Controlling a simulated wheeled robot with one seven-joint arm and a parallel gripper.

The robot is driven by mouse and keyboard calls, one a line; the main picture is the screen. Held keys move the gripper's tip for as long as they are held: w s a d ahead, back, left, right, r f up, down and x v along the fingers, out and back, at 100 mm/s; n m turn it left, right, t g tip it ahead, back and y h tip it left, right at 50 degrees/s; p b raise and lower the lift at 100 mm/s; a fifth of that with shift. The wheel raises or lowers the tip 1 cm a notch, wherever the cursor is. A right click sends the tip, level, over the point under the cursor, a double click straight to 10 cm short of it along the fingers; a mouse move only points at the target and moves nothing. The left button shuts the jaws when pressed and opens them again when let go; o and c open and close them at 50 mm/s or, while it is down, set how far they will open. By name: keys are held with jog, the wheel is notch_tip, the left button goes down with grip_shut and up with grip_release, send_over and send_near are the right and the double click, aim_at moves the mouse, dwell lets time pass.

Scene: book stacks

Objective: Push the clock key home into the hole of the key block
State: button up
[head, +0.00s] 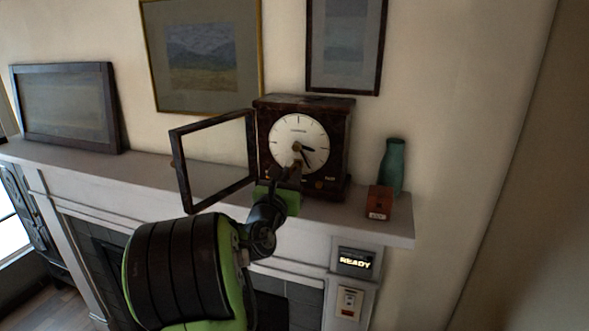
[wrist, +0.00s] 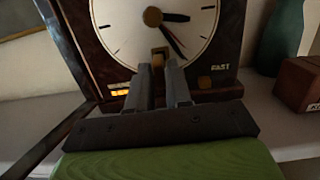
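My gripper (head: 289,176) is in front of the lower part of the clock (head: 341,138). In the wrist view its two fingers (wrist: 159,78) are close together around a small brass piece that looks like the clock key (wrist: 158,60). The brass piece is just below the centre of the white dial. I cannot tell whether it touches the clock. The key block (head: 379,202), a small reddish-brown box with a label, stands on the mantel to the right. It also shows at the right edge of the wrist view (wrist: 298,84). Its hole cannot be made out.
The clock's glazed door (head: 181,168) stands open to the left. A green vase (head: 393,166) stands behind the key block. The mantel (head: 335,211) is bare between clock and block. A panel (head: 354,262) reading READY is below. Framed pictures are behind.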

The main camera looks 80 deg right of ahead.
grip_shut()
jog(key=shift+a, duration=0.1)
jog(key=a+f+b, duration=0.1)
jog(key=a+b, duration=0.2)
jog(key=a, duration=0.4)
jog(key=shift+w+a+b, duration=0.15)
jog(key=shift+w+b, duration=0.15)
dwell(0.6)
